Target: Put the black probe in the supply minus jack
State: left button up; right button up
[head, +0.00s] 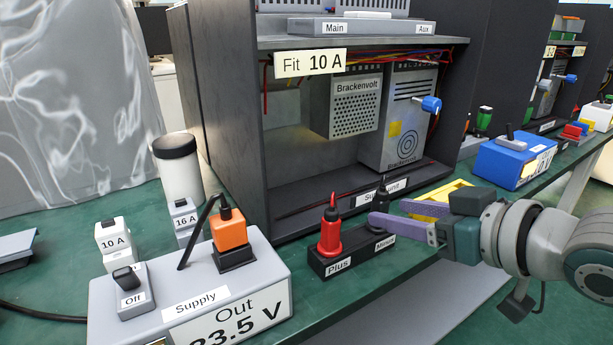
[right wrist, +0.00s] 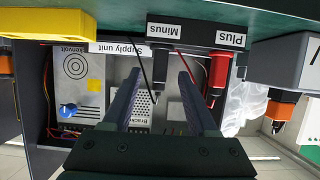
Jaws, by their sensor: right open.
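The black probe (head: 381,193) stands upright at the Minus end of a black block (head: 318,265) with Plus and Minus labels. A red probe (head: 330,235) stands at the Plus end. My right gripper (head: 386,213) is open, its two purple fingers reaching in from the right at the Minus end; they hide the black probe's lower part. In the right wrist view, the black probe (right wrist: 158,66) shows between the open fingers, and the red probe (right wrist: 218,72) is just outside them. I cannot tell whether a finger touches the black probe. My left gripper is out of view.
The grey supply box (head: 110,300) with an orange plug (head: 230,230) stands left of the block. A dark cabinet (head: 228,100) with grey units rises behind. A yellow object (head: 450,190) lies behind my right gripper. A blue box (head: 513,163) stands farther right.

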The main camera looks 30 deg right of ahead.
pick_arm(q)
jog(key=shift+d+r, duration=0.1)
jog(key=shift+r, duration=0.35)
pick_arm(e)
jog(key=shift+v, duration=1.3)
